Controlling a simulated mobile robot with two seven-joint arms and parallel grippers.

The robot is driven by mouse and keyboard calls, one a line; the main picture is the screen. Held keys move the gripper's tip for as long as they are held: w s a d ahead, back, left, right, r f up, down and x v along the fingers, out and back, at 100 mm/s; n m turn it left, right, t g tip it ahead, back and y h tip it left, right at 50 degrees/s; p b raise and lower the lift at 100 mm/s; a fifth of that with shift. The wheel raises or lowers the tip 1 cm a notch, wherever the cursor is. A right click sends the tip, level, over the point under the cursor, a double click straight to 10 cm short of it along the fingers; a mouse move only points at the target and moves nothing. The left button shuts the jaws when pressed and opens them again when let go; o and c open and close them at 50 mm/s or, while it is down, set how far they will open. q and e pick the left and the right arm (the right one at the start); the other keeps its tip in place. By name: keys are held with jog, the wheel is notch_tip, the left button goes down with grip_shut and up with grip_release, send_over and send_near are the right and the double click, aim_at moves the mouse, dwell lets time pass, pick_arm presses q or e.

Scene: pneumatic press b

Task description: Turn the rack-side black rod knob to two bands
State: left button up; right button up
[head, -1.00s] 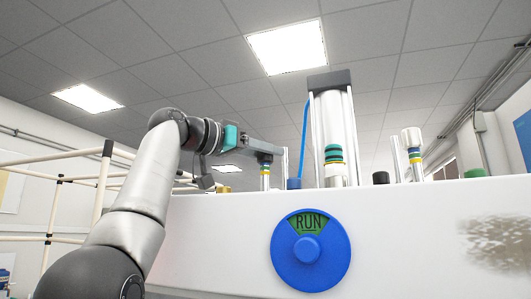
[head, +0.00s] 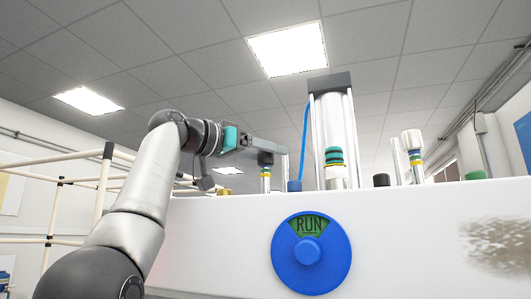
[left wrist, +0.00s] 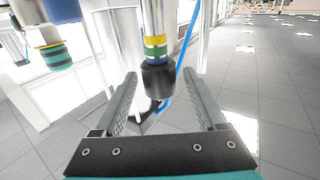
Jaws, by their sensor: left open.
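The black rod knob (left wrist: 158,80) on the rack side sits at the end of a silver rod in the left wrist view. Yellow, green and blue bands (left wrist: 156,48) show on the rod beside it. In the head view this knob (head: 265,159) is partly covered by my gripper, with the banded rod below it. My left gripper (left wrist: 160,76) is open, with one finger on each side of the knob; I cannot tell whether either finger touches it. It also shows in the head view (head: 268,150). My right gripper is not in view.
A white panel carries a blue RUN dial (head: 311,254). A tall cylinder (head: 333,125) with a blue hose (head: 304,140) stands right of my gripper. Another banded rod with a pale knob (head: 411,140) is farther right. A white pipe rack (head: 105,178) stands left.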

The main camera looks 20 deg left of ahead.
aim_at(259, 153)
pick_arm(q)
jog(key=b+v, duration=0.3)
jog(key=v, duration=0.3)
jog(key=shift+s+a+f, duration=0.2)
jog(key=shift+s+a, duration=0.1)
jog(key=b+v, duration=0.2)
jog(key=v, duration=0.6)
jog(key=shift+s+r, duration=0.2)
jog(key=shift+s, duration=0.05)
jog(key=shift+w, duration=0.1)
